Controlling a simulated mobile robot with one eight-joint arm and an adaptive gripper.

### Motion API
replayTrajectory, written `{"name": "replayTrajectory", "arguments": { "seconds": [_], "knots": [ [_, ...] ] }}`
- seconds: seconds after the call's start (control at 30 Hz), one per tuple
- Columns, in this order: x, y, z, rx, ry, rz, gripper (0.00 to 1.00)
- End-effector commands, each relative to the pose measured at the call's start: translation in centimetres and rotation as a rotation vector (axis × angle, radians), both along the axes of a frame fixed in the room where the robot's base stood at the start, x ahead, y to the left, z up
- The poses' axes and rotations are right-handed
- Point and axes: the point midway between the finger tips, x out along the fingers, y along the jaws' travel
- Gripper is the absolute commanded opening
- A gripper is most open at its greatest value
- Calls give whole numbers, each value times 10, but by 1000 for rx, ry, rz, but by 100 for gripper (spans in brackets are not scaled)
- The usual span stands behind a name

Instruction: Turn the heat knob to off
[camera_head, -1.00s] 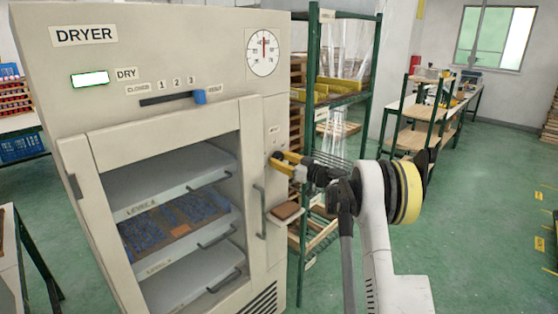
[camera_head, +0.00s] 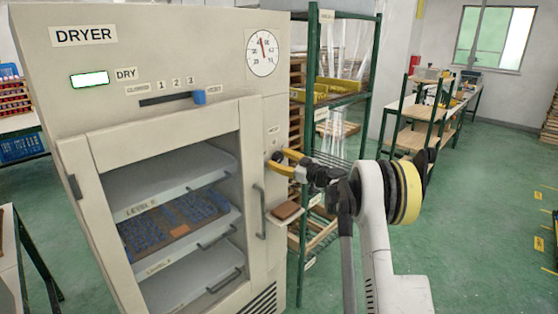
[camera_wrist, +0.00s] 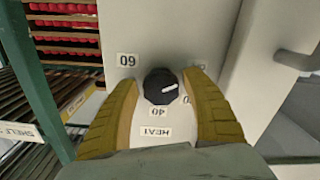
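The heat knob (camera_wrist: 160,86) is a dark round knob with a white line on the pale front panel of the dryer (camera_head: 160,75). In the wrist view its line points right, towards a small label (camera_wrist: 187,99) partly hidden by the right finger. A "60" label lies up-left, and "40" and "HEAT" labels lie below. My gripper (camera_wrist: 159,80) has its two yellow fingers open on either side of the knob. A gap shows at the left finger; contact at the right finger is unclear. In the head view my gripper (camera_head: 283,160) is at the dryer's right front edge.
The gauge (camera_head: 262,53) above has its needle slightly left of vertical. A door handle (camera_head: 260,211) and a small brown-topped ledge (camera_head: 286,211) are below my gripper. A green-framed shelf (camera_head: 312,110) stands close on the right.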

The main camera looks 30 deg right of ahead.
Motion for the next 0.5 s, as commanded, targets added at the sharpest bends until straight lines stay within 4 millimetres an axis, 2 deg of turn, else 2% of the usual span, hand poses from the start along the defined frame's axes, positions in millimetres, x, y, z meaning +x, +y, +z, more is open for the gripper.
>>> {"name": "replayTrajectory", "arguments": {
  "seconds": [0.33,0.5],
  "knots": [
    [-2,-1,0,0,0,0,63],
    [-21,-9,0,0,0,-2,63]
  ]
}}
